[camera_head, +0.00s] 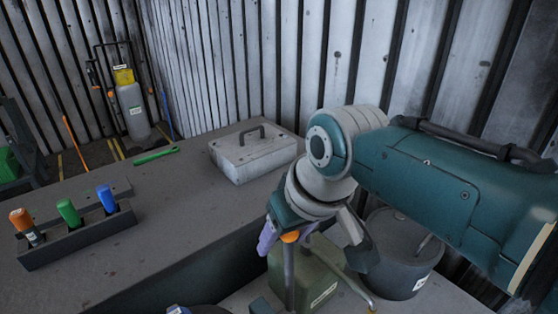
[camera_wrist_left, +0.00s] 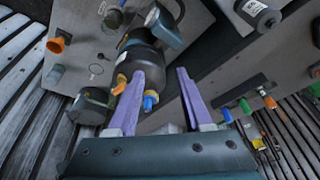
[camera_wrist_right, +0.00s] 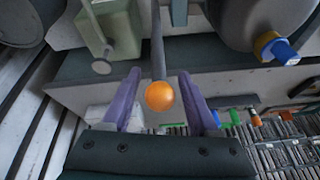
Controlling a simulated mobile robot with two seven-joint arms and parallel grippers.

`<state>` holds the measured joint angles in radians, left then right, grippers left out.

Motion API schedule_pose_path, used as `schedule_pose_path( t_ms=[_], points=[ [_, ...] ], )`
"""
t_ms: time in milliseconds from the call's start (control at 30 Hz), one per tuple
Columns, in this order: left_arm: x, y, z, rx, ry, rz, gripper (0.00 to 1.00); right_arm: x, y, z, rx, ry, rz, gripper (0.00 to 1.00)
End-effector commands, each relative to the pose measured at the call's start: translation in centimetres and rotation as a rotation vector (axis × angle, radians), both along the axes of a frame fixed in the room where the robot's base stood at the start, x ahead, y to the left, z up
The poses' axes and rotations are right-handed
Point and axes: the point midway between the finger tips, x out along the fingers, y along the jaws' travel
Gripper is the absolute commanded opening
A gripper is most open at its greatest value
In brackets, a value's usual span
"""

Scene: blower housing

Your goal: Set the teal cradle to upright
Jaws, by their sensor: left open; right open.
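My right gripper (camera_wrist_right: 159,76) is open, its two purple fingers on either side of an orange ball knob (camera_wrist_right: 160,96). The knob sits on the end of a grey lever rod (camera_wrist_right: 157,45). In the head view the knob (camera_head: 290,237) shows beside a purple finger, above the rod (camera_head: 289,272). I cannot tell whether the fingers touch it. My left gripper (camera_wrist_left: 160,73) is open and empty in the left wrist view, near a dark round housing (camera_wrist_left: 140,64). A teal block (camera_wrist_left: 166,28) by that housing may be part of the cradle; its tilt cannot be told.
A green canister (camera_head: 308,272) and a dark drum (camera_head: 398,250) stand close to the right arm. A white case (camera_head: 253,153), a green tool (camera_head: 156,155) and a rack (camera_head: 78,240) with orange, green and blue handled items are on the grey bench. The bench middle is clear.

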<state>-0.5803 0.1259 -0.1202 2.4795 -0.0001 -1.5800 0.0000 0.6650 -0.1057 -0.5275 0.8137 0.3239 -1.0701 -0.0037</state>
Motion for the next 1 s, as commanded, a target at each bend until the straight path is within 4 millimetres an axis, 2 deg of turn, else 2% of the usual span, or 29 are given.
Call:
schedule_pose_path(
  t_ms=[167, 300, 567, 733, 1000],
  points=[
    [0.0, 0.0, 2.0, 0.0, 0.0, 0.0, 0.5, -0.7, -0.6, 2.6, 0.0, -0.001, 0.0, 0.6],
    [0.0, 0.0, 2.9, -0.001, 0.0, 0.001, 0.5, -1.4, -1.1, 4.7, 0.0, -0.003, -0.001, 0.6],
    [0.0, -0.2, 3.4, -0.008, -0.001, 0.006, 0.5, -2.5, -1.9, 7.8, 0.001, -0.002, -0.001, 0.6],
    [0.0, -0.3, 3.5, -0.011, 0.0, 0.007, 0.5, -2.9, -2.2, 8.6, -0.001, 0.001, -0.001, 0.6],
    [0.0, -0.3, 3.5, -0.01, -0.001, 0.006, 0.5, -2.9, -2.2, 8.7, -0.001, 0.001, -0.001, 0.6]
  ],
)
